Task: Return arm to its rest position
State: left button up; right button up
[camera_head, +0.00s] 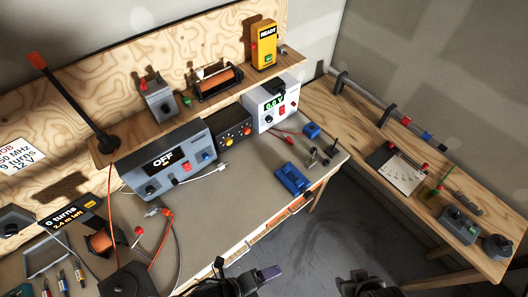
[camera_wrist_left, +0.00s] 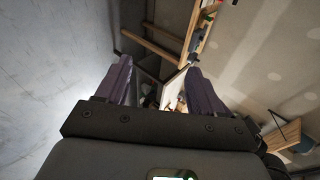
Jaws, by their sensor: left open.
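My left gripper (camera_head: 247,270) is at the bottom edge of the head view, in front of the workbench (camera_head: 240,205). In the left wrist view its two purple fingers (camera_wrist_left: 160,82) stand wide apart with nothing held between them. A dark part at the bottom edge, right of the left gripper, looks like my right gripper (camera_head: 362,284); its fingers cannot be made out. Both are clear of the bench items.
The bench holds a grey "OFF" unit (camera_head: 168,158), a blue vise-like block (camera_head: 293,180), a copper spool (camera_head: 100,242) and loose cables. A shelf carries a yellow "READY" box (camera_head: 263,45). A side bench (camera_head: 420,185) stands right. Open floor (camera_head: 345,225) lies between.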

pick_arm(q)
jog(key=w+a+r+n+t+y, duration=0.1)
jog(key=w+a+r+n+y, duration=0.2)
jog(key=a+n, duration=0.6)
jog(key=w+a+r+n+t+y, duration=0.1)
jog(key=a+r+n+y, duration=0.25)
jog(key=a+n, duration=0.5)
jog(key=s+a+n+g+y, duration=0.2)
jog(key=s+a+n+g, duration=0.1)
jog(key=n, duration=0.6)
jog(key=shift+s+a+n, duration=0.35)
jog(key=shift+s+a, duration=0.2)
jog(key=shift+s, duration=0.4)
